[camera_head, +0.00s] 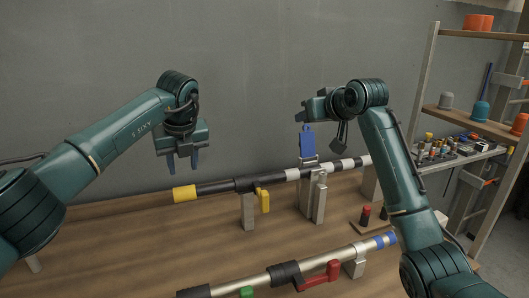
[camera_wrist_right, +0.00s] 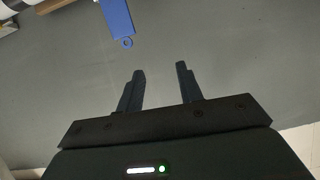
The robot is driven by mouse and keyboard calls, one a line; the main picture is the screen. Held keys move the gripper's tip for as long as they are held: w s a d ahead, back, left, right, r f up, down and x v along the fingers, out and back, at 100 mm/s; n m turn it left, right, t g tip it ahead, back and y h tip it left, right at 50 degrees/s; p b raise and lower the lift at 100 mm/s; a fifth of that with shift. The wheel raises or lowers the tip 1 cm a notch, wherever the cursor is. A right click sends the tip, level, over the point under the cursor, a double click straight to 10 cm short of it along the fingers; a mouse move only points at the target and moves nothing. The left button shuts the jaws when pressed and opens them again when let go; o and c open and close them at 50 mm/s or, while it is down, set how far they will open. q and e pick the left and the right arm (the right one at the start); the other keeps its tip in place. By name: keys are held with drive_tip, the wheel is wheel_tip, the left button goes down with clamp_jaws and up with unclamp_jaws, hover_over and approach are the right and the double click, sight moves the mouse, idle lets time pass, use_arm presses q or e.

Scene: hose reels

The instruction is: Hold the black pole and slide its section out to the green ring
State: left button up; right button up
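The black pole (camera_head: 218,187) lies level on grey stands across the back of the table. It has a yellow end cap (camera_head: 184,193) at left, a yellow lever (camera_head: 263,200) near a dark collar, and a black-and-white banded section (camera_head: 320,168) to the right. I cannot make out a green ring on it. My left gripper (camera_head: 183,167) points down, open and empty, above the yellow cap and apart from it. My right gripper (camera_head: 301,117) is raised above the banded section; the right wrist view shows its fingers (camera_wrist_right: 160,85) apart with nothing between them.
A blue tag (camera_head: 306,140) stands above the banded section, near my right gripper. A silver pole (camera_head: 313,266) with a red lever (camera_head: 320,276) and a green part (camera_head: 246,291) lies in front. Shelves (camera_head: 470,127) stand at right. The table's left part is clear.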

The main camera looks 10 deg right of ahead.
sight(259, 188)
drive_tip(key=s+a+f+g+h, duration=0.1)
drive_tip(key=s+a+f+g, duration=0.1)
drive_tip(key=a, duration=0.2)
drive_tip(key=s+a+f+g, duration=0.2)
drive_tip(key=a+g, duration=0.1)
drive_tip(key=a, duration=0.1)
drive_tip(key=s+a+f+m+g+h, duration=0.1)
drive_tip(key=s+a+f+g, duration=0.1)
drive_tip(key=a, duration=0.2)
drive_tip(key=shift+a+f+g+h, duration=0.15)
drive_tip(key=shift+a+g+h, duration=0.15)
drive_tip(key=x, duration=1.3)
drive_tip(key=shift+s, duration=0.15)
drive_tip(key=shift+c, duration=0.3)
clamp_jaws()
